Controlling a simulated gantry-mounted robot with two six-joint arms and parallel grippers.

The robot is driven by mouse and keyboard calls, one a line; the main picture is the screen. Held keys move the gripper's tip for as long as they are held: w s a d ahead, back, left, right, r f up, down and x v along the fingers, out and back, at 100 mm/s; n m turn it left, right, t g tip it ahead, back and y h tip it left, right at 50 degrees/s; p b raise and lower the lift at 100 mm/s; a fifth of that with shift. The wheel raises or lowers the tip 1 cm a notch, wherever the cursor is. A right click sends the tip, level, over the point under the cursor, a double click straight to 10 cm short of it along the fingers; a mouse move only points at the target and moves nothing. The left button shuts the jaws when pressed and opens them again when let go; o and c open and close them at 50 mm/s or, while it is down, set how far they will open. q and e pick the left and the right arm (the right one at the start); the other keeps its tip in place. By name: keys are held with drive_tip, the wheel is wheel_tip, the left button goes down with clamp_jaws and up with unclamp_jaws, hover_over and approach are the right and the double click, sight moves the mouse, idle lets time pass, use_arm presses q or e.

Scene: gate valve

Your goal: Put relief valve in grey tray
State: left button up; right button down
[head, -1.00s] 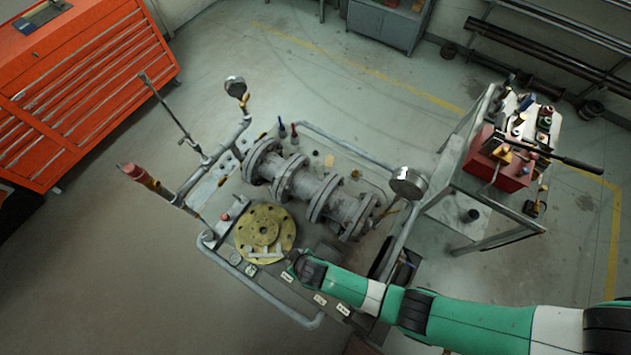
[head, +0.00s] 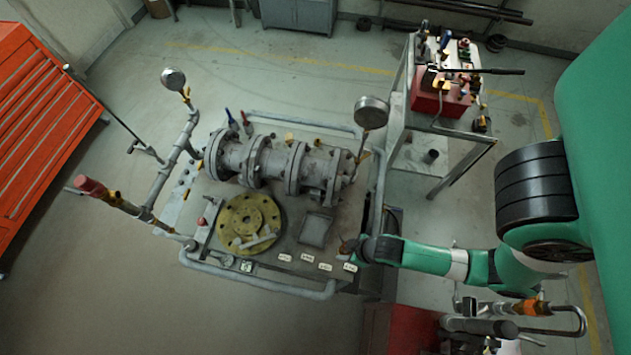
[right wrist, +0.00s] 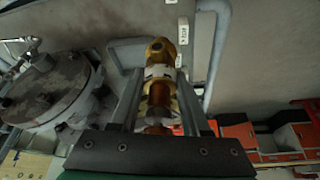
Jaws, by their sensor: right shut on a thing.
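The relief valve (right wrist: 159,97) is a brass and copper-coloured fitting, held lengthwise between the two fingers of my right gripper (right wrist: 158,78) in the right wrist view. In the head view my right gripper (head: 351,249) is small, at the bench's right front, and a little reddish-brown piece shows at its tip. The grey tray (head: 316,230) appears to be the small dark grey square on the bench top, between the yellow flange and my right gripper. The gripper is to the right of it and apart from it. My left gripper is not in view.
A yellow round flange (head: 249,223) lies left of the tray. The large grey gate valve (head: 281,168) stands behind it. A gauge (head: 371,112) rises on a pipe at the right. White labels (head: 305,258) line the front, with a pipe rail (head: 285,288) outside them.

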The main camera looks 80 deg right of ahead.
drive_tip(key=shift+w+d+f+b, duration=1.1)
drive_tip(key=shift+w+f, duration=0.6)
drive_tip(key=shift+f, duration=0.35)
drive_tip(key=shift+w+d+f+b, duration=0.95)
drive_tip(key=shift+w+d+f, duration=0.4)
drive_tip(key=shift+w+f, duration=0.55)
drive_tip(key=shift+w+d+f+b, duration=1.1)
drive_tip(key=shift+w+f, duration=0.4)
drive_tip(key=shift+f, duration=0.7)
drive_tip(key=shift+d, duration=0.1)
drive_tip(key=shift+f, duration=0.15)
drive_tip(key=shift+c, duration=1.9)
unclamp_jaws()
